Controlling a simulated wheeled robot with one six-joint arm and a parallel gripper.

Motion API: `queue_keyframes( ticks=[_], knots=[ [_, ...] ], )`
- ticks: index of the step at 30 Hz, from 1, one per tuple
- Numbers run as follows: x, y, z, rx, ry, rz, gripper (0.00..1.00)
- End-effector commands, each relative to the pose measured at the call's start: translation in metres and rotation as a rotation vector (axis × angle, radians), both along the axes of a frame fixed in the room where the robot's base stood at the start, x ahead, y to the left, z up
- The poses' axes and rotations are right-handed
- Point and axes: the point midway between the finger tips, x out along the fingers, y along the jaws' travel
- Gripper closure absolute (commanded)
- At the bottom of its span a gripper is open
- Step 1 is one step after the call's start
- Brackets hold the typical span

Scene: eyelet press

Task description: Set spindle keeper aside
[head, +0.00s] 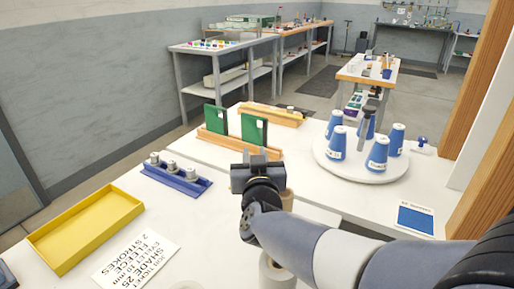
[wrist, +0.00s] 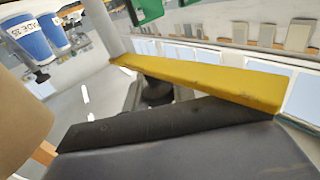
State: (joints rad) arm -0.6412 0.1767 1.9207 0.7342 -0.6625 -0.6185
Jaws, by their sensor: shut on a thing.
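My gripper (head: 258,175) is a dark block near the middle of the head view, above the white table. Its fingertips and what they hold are mostly hidden there. In the wrist view a dark round piece (wrist: 157,93) shows between a yellow bar and a dark bar; it may be the spindle keeper, but I cannot see it clearly. A tan cylinder stands close by my gripper, partly hidden behind it; it also shows large at the left edge of the wrist view (wrist: 22,118).
A yellow tray (head: 38,238) lies empty at left. A blue rack (head: 172,182) holds several metal pieces. Green boards (head: 254,131) stand on a wooden base behind my gripper. A white turntable (head: 345,172) carries several blue cones at right. A printed card (head: 137,259) lies in front.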

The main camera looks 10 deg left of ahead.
Motion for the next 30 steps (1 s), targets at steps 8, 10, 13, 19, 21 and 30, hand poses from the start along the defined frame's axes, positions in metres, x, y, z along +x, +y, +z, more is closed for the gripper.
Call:
queue_keyframes(
  ticks=[8,10,13,19,21,30],
  knots=[
    [0.0017,0.0047,0.0049,-0.003,0.001,-0.106,1.00],
    [0.0026,0.0049,0.0043,-0.003,0.000,-0.133,1.00],
    [0.0035,0.0054,0.0034,-0.002,0.000,-0.164,1.00],
    [0.0050,0.0052,0.0023,-0.001,-0.002,-0.205,1.00],
    [0.0053,0.0053,0.0022,0.000,-0.003,-0.211,1.00],
    [0.0056,0.0050,0.0019,0.002,-0.005,-0.217,1.00]
  ],
)
